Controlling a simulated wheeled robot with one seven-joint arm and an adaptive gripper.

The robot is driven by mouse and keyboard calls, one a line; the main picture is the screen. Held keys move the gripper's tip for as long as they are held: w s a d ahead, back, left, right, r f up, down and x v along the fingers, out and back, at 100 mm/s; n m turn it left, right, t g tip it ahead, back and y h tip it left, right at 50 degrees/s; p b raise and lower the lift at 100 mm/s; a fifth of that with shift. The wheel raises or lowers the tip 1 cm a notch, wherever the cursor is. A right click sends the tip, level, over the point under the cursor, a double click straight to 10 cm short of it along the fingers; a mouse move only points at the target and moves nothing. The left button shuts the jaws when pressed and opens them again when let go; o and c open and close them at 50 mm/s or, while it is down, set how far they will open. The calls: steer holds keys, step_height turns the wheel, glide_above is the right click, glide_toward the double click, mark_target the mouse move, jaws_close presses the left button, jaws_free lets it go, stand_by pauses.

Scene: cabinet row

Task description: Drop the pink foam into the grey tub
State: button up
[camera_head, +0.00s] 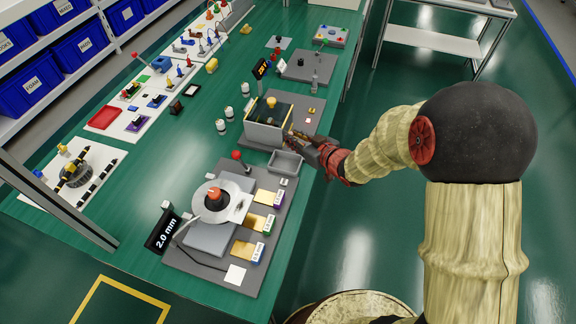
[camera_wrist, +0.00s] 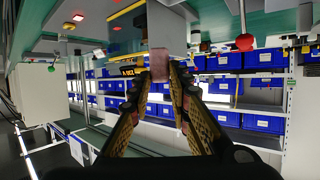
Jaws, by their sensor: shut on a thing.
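My gripper (camera_head: 296,138) is just beyond the tub in the head view, close to the box's right side. In the wrist view my gripper (camera_wrist: 160,72) is shut on a dull pink block, the pink foam (camera_wrist: 159,61), held between the fingertips. The foam is too small to make out in the head view. I cannot tell the tub for certain in the wrist view.
The beige box (camera_head: 265,138) stands beside my gripper. A red ball knob (camera_head: 237,155) rises left of the tub. A fixture with a white disc (camera_head: 222,203) and orange knob is nearer. White bottles (camera_head: 221,126) stand left of the box.

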step_height(320, 180, down, 5)
steer(key=b, duration=0.3)
steer(key=shift+b, duration=0.4)
steer(key=o, duration=0.8)
steer(key=v, duration=1.2)
